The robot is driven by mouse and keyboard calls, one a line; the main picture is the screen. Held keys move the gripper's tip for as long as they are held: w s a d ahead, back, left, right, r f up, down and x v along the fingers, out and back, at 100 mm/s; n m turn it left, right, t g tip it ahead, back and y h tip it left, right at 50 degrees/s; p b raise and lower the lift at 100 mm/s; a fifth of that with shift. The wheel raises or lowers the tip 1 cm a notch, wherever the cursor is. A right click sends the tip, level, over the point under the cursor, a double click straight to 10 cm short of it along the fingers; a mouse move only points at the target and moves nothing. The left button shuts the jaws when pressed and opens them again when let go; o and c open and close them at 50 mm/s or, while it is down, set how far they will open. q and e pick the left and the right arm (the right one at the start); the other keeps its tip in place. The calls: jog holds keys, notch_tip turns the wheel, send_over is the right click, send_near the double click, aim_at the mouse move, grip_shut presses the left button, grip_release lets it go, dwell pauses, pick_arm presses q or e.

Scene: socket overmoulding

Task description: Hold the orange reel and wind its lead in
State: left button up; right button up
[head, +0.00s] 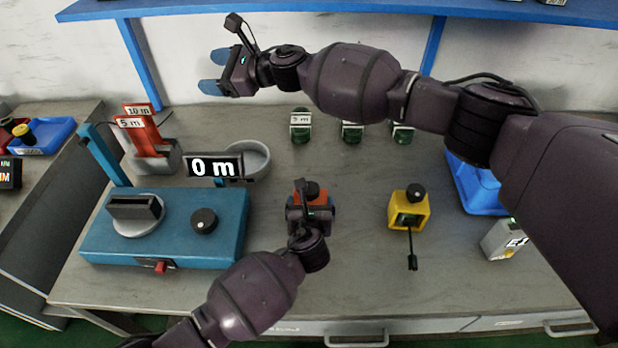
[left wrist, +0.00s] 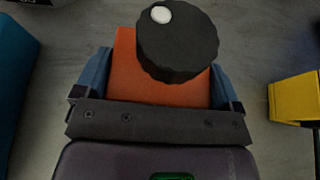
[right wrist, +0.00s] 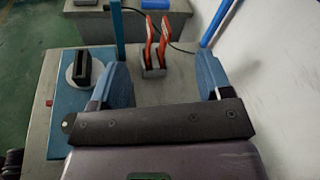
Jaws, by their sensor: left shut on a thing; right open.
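The orange reel (head: 321,198) is at the front middle of the bench, mostly hidden under my left gripper (head: 311,205) in the head view. In the left wrist view the orange reel (left wrist: 126,72) sits between the two blue fingers, with a black knob (left wrist: 178,48) with a white dot on top. My left gripper is shut on the reel's body. The lead of the orange reel cannot be made out. My right gripper (head: 214,71) is open and empty, raised near the back wall; its spread fingers also show in the right wrist view (right wrist: 165,85).
A blue machine (head: 165,240) with a "0 m" display (head: 214,166) stands at left. A yellow reel (head: 409,210) with a black lead lies to the right. Several green spools (head: 301,128) stand behind. A grey round dish (head: 254,160) and red levers (head: 142,130) are back left.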

jog(key=w+d+r+m+t+h, duration=0.1)
jog(key=w+d+m+t+h, duration=0.4)
jog(key=w+m+t, duration=0.6)
jog(key=d+f+m+g+h, duration=0.3)
jog(key=d+f+m+h, duration=0.3)
jog(key=d+m, duration=0.3)
jog(key=m+g+h, duration=0.1)
jog(key=g+h, duration=0.3)
jog(key=g, duration=1.2)
send_near(311, 185)
jog(key=x, duration=0.9)
jog(key=shift+s+f, duration=0.1)
jog(key=shift+c, duration=0.5)
jog(key=c, duration=0.8)
jog(key=shift+c, duration=0.2)
